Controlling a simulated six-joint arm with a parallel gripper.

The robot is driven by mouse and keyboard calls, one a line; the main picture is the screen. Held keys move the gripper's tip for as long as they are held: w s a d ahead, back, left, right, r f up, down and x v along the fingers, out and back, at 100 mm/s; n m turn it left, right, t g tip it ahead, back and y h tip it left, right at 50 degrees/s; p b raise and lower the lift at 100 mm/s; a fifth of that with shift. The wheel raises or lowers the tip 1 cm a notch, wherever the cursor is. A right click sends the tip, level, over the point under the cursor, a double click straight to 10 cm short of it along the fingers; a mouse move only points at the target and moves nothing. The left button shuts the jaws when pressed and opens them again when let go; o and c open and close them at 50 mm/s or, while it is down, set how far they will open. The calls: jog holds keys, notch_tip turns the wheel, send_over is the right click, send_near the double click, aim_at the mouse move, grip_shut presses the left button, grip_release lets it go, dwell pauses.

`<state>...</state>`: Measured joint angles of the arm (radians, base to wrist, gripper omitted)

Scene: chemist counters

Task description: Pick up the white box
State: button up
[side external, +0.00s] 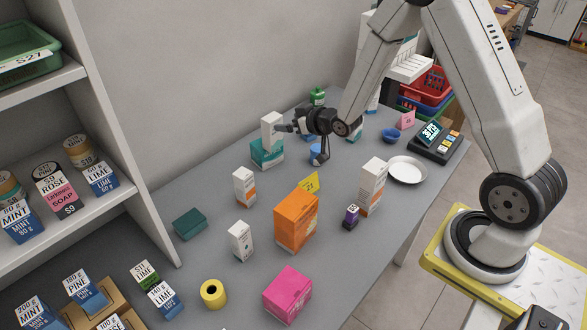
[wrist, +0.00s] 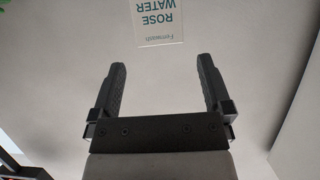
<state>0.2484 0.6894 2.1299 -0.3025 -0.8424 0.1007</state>
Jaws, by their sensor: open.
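Several white boxes are in the side view. One white box with teal print (side external: 270,125) stands upright at the far side, on or right behind a teal-and-white box (side external: 266,154); I cannot tell which. My gripper (side external: 284,128) is level with it, pointing left, with fingertips close to its right side. In the wrist view my gripper (wrist: 162,70) is open with nothing between its fingers. A pale face with upside-down teal "ROSE WATER" print (wrist: 160,22) lies beyond the fingertips. Other white boxes are a small orange-marked one (side external: 244,188), a front one (side external: 240,241) and a tall one (side external: 372,186).
An orange box (side external: 296,221), yellow tag (side external: 309,182), pink box (side external: 288,294), yellow roll (side external: 213,293) and dark teal box (side external: 190,224) stand on the grey counter. A white dish (side external: 407,170) and scale (side external: 435,141) are at right. Shelves (side external: 75,210) flank the left.

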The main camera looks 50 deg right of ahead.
aim_at(276, 121)
jog(key=shift+w+d, duration=0.1)
jog(key=shift+w, duration=0.1)
jog(key=shift+w+f, duration=0.1)
jog(key=shift+x, duration=1.2)
jog(key=shift+w, duration=0.1)
jog(key=shift+x, duration=2.45)
jog(key=c, duration=1.3)
